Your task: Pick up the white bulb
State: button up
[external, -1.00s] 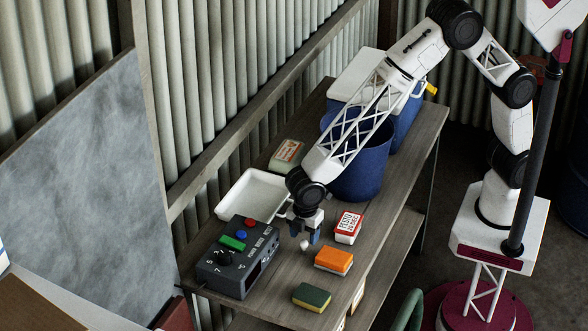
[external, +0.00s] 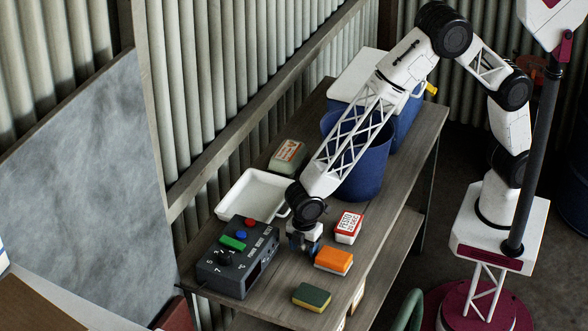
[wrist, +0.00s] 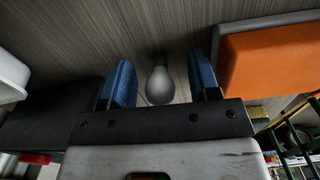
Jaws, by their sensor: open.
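The white bulb (wrist: 160,86) lies on the grey wooden bench, seen in the wrist view between my two blue fingers, with its round end toward the palm and its darker base pointing away. My gripper (wrist: 162,80) is open, with one finger on each side of the bulb and a visible gap on both sides. In the external view my gripper (external: 303,244) is low over the bench, between the grey control box and the orange sponge. The bulb is hidden behind the gripper there.
The grey control box (external: 228,270) with coloured buttons stands close left. The orange sponge (external: 334,260) and a red-and-white box (external: 348,228) are close right. A white tray (external: 228,205) is behind left, a blue bucket (external: 365,175) behind right. A green sponge (external: 311,298) lies in front.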

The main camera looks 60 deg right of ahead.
jog(key=c, duration=0.8)
jog(key=shift+c, duration=0.2)
jog(key=shift+r, duration=5.05)
